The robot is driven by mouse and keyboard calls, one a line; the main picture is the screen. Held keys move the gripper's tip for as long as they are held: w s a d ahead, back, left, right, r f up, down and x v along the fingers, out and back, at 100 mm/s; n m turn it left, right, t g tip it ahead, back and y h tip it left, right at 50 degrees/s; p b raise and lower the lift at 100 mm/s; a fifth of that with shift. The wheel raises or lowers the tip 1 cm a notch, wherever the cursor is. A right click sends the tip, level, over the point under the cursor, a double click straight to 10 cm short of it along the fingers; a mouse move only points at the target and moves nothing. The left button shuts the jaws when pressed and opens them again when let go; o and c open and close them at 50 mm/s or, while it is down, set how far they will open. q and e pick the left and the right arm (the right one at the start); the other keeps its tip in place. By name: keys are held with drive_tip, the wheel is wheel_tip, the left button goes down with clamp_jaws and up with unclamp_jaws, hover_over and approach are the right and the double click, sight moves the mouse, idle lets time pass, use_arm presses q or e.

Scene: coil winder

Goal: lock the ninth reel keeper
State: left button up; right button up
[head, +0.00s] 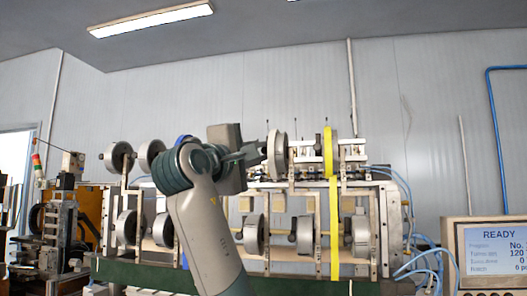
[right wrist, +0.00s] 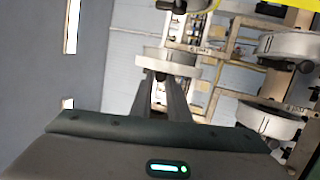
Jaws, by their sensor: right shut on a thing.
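My right gripper (head: 262,148) reaches from the left to an upper-row grey reel (head: 277,155) on the coil winder. In the right wrist view its two fingers (right wrist: 161,78) close around a small dark part at the near face of the pale reel (right wrist: 172,58); this looks like the reel's keeper. The fingers cover most of it, so whether it is locked cannot be told. I cannot tell from any label which reel is the ninth. My left gripper is not in view.
More reels sit in two rows, such as the upper left one (head: 118,157) and a lower one (head: 253,234). A yellow strap (head: 335,225) runs down the winder's front. A screen (head: 492,248) reading READY stands at the right. My right arm hides part of the rack.

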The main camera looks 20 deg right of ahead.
drive_tip(key=shift+s+a, duration=0.1)
drive_tip(key=shift+s, duration=0.15)
drive_tip(key=shift+s+a+b, duration=0.25)
drive_tip(key=shift+s+b, duration=0.1)
drive_tip(key=shift+s, duration=0.05)
drive_tip(key=shift+s+a, duration=0.25)
drive_tip(key=shift+s, duration=0.1)
idle(0.3)
drive_tip(key=o, duration=0.6)
drive_tip(key=shift+s, duration=0.15)
drive_tip(key=shift+a+b, duration=0.1)
drive_tip(key=shift+b, duration=0.2)
